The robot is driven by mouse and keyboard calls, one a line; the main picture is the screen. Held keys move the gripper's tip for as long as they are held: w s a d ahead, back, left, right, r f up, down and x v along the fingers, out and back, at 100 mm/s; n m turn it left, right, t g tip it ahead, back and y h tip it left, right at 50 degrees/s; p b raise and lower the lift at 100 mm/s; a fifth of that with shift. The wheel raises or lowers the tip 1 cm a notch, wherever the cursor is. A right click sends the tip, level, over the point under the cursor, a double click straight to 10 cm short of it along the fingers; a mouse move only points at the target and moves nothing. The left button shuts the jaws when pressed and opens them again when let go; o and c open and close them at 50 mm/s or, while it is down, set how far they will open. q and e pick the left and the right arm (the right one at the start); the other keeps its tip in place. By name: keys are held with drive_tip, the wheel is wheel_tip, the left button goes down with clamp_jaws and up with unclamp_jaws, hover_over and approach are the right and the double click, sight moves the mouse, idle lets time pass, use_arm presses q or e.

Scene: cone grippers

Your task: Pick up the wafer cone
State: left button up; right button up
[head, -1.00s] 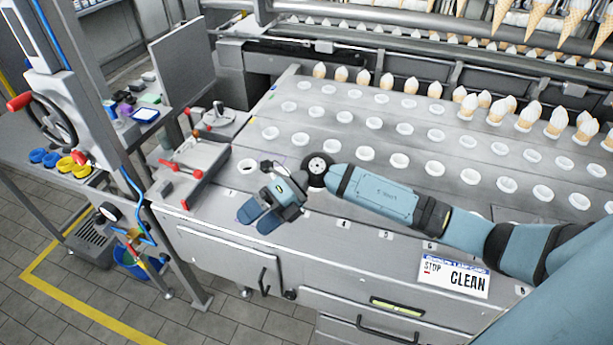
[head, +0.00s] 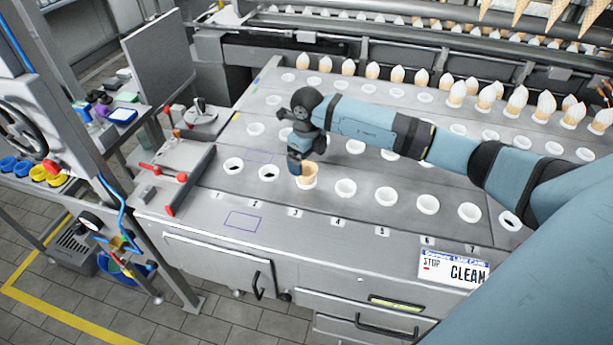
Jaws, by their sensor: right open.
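A tan wafer cone (head: 308,177) stands in a hole of the front row, near label 3, with its open top up. It has no white filling that I can see. My right gripper (head: 296,165) is open and points down at the cone's upper left edge. One finger overlaps the cone's rim in the picture; I cannot tell whether it touches. The far finger is partly hidden, and the arm covers part of the holes behind. My left gripper is not in view.
The steel plate (head: 262,205) has rows of white ring holders, mostly empty. Filled cones (head: 348,67) stand in the back rows. Red-handled levers (head: 170,175) are at the left. A CLEAN sign (head: 454,266) hangs on the front edge.

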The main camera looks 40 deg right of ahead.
sight(307, 168)
drive_tip(key=shift+s+a+f+p, duration=0.15)
drive_tip(key=shift+f+p, duration=0.25)
drive_tip(key=shift+f, duration=1.05)
drive_tip(key=shift+a+f+p, duration=0.1)
drive_tip(key=shift+f+p, duration=0.25)
drive_tip(key=shift+f, duration=1.05)
drive_tip(key=c, duration=0.7)
